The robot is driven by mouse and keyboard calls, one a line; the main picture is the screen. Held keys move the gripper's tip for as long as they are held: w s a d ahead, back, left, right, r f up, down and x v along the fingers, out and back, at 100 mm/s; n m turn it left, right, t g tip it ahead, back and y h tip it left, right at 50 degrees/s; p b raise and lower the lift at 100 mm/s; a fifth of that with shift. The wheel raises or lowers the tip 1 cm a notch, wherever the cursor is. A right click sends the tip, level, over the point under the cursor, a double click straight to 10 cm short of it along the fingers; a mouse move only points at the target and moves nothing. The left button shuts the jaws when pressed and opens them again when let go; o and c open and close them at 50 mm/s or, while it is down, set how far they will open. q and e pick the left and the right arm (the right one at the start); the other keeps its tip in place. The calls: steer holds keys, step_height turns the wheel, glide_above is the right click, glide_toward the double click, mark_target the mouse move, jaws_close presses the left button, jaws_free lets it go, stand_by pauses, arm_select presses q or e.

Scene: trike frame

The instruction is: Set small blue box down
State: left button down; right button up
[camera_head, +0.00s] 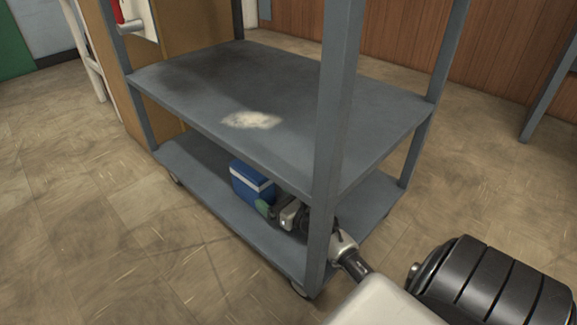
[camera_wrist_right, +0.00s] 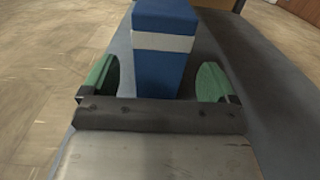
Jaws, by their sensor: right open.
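The small blue box (camera_head: 251,184) with a white band stands upright on the lower shelf of the grey cart, seen in the head view. In the right wrist view the blue box (camera_wrist_right: 164,62) stands ahead, between and beyond the two green fingertips. My right gripper (camera_head: 266,206) reaches in under the upper shelf, close to the box; it also shows in the right wrist view (camera_wrist_right: 157,82). It is open, with a gap on both sides of the box. The box's lower end is hidden behind the gripper body in the wrist view. My left gripper is not in view.
The grey cart's lower shelf (camera_head: 225,205) has free room left of the box. The upper shelf (camera_head: 290,88) lies above, bare apart from a pale patch. A cart post (camera_head: 336,120) stands close beside my right arm. A wooden panel (camera_head: 150,100) is behind the cart.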

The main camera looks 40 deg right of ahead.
steer(key=s, duration=0.5)
steer(key=shift+s+d+b, duration=0.2)
steer(key=shift+s+b, duration=0.1)
